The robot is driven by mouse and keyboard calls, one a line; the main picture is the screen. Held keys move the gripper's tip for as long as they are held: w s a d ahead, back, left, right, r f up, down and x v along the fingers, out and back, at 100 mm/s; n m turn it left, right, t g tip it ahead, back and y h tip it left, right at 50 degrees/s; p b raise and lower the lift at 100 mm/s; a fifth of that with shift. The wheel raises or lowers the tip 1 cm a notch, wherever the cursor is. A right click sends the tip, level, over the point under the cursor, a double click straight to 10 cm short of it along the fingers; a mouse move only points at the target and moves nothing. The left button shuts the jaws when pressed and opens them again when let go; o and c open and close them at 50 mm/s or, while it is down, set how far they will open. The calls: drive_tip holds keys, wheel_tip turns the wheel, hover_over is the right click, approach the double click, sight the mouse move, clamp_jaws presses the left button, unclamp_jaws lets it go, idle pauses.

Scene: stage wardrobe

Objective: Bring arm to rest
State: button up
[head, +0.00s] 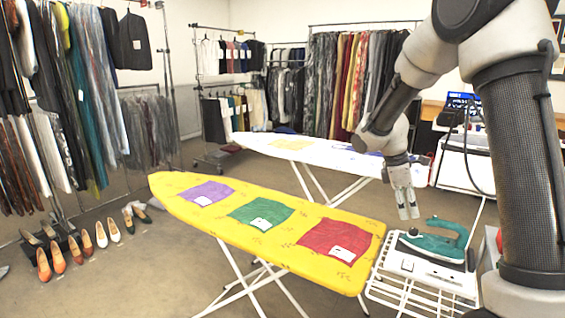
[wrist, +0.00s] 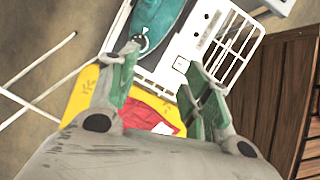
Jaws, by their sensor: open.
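My gripper (head: 408,212) hangs from my arm at the right of the head view, fingers pointing down, above and just left of a teal iron (head: 437,240). In the wrist view my gripper (wrist: 168,75) is open, with nothing between its green-padded fingers. The iron (wrist: 158,18) shows at the top of the wrist view, apart from the fingers. It sits on a white wire rack (head: 405,283) at the right end of the yellow ironing board (head: 330,278).
Purple (head: 206,193), green (head: 260,213) and red (head: 334,240) cloths lie on the yellow board. A white ironing board (head: 255,140) stands behind it. Clothes racks line the left and back. Shoes (head: 101,234) stand on the floor at left. Open floor lies left of the board.

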drive_tip(key=s+r+m+t+y, duration=0.1)
drive_tip(key=s+r+m, duration=0.3)
drive_tip(key=s, duration=0.5)
drive_tip(key=s+a+r+m+t+y, duration=0.1)
drive_tip(key=s+r+m+t, duration=0.1)
drive_tip(key=s+r+m, duration=0.3)
drive_tip(key=s+a+r+m+t+y, duration=0.1)
drive_tip(key=s+r+m, duration=0.3)
drive_tip(key=s, duration=0.9)
drive_tip(key=shift+r+m+t+y, duration=0.4)
drive_tip(key=shift+r+t+y, duration=0.2)
drive_tip(key=shift+r, duration=0.05)
